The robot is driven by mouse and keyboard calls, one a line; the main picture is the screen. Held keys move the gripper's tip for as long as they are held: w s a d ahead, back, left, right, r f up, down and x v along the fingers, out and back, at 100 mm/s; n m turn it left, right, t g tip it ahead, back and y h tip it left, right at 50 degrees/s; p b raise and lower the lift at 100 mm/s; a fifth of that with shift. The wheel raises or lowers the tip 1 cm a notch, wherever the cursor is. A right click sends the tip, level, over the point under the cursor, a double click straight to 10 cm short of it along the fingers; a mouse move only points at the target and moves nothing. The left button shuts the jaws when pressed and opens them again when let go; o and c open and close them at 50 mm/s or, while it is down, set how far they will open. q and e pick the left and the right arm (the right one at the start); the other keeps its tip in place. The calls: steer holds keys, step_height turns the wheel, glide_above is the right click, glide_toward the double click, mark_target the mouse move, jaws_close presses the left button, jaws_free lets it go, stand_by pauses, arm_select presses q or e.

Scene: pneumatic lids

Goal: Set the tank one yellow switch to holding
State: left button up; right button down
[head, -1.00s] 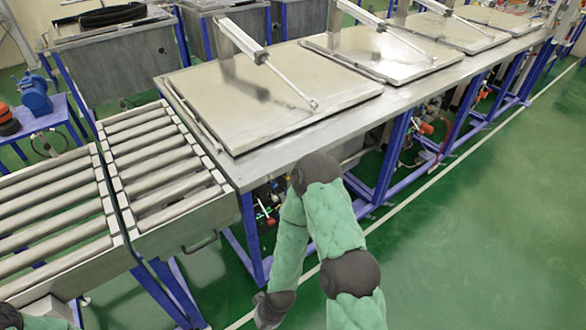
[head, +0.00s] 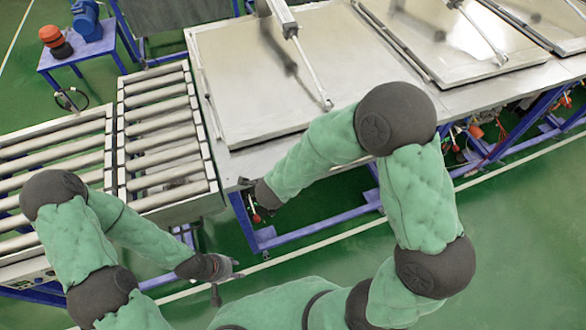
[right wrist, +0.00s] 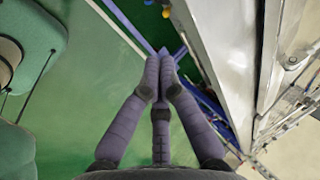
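Tank one, which I take to be the nearest tank beside the rollers, has a flat metal lid (head: 245,95), lying down, in the head view. A pneumatic rod (head: 312,72) reaches onto it.
A roller conveyor (head: 160,130) stands left of the tank. A blue stand (head: 80,50) with a blue motor and an orange-black item is behind it. Blue frame legs (head: 310,232) run under the tank table. The green floor (head: 520,240) at the right is clear.

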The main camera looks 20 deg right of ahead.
steer(key=shift+r, duration=0.2)
steer(key=b+x, duration=0.4)
steer(key=x, duration=1)
steer(key=shift+w+d, duration=0.1)
